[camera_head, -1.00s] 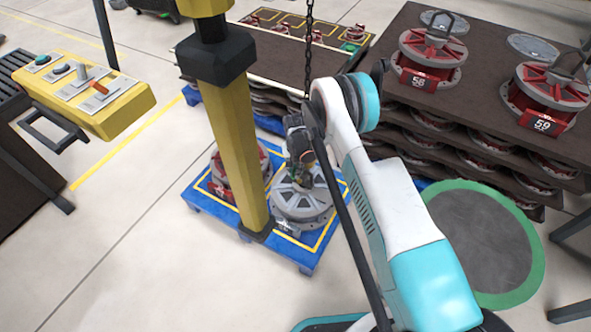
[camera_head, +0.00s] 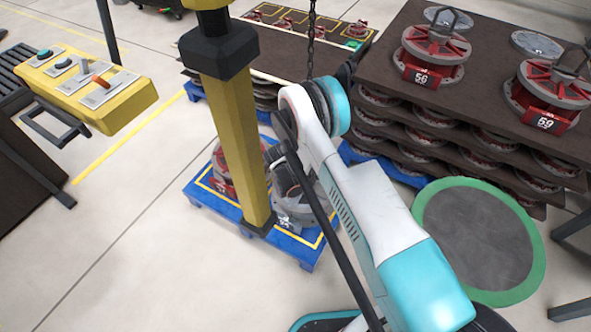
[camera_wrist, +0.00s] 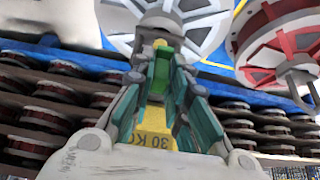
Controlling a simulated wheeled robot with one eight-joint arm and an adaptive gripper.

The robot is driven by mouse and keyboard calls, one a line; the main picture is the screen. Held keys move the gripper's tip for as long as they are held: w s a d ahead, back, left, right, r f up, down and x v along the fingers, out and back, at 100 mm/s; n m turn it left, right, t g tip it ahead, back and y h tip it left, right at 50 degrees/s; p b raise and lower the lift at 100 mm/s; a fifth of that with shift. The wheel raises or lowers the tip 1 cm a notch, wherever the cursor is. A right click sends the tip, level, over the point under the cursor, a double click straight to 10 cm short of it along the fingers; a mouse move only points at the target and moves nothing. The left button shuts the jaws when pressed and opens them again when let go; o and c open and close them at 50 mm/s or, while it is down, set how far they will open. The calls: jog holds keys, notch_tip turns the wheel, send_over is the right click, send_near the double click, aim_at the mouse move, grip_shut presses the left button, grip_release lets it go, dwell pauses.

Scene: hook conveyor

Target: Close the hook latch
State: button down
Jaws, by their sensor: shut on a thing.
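In the wrist view, my gripper (camera_wrist: 160,62) has its green-padded fingers drawn together around a small part near the middle top. A yellow block marked 30 KG (camera_wrist: 155,138) shows between and behind the fingers. The fingers hide most of the hook, so I cannot make out the latch or whether it is open. A grey spoked wheel part (camera_wrist: 195,30) lies just beyond the fingertips. In the head view, the chain (camera_head: 310,45) hangs down behind my arm, and the grey wheel part (camera_head: 290,212) is partly covered by my arm. The fingertips are hidden there.
A yellow post (camera_head: 238,130) stands close left of my arm. A blue pallet (camera_head: 215,212) carries the grey part and a red wheel part (camera_head: 222,180). Stacked racks of red parts (camera_head: 430,130) stand right. A yellow control box (camera_head: 90,90) is at left, with clear floor between.

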jog(key=shift+f+t, duration=0.2)
jog(key=shift+t, duration=0.2)
jog(key=c, duration=1.6)
grip_release()
jog(key=shift+o, duration=0.2)
jog(key=shift+s, duration=0.1)
jog(key=v, duration=1.2)
jog(key=shift+a, duration=0.3)
jog(key=shift+f, duration=0.1)
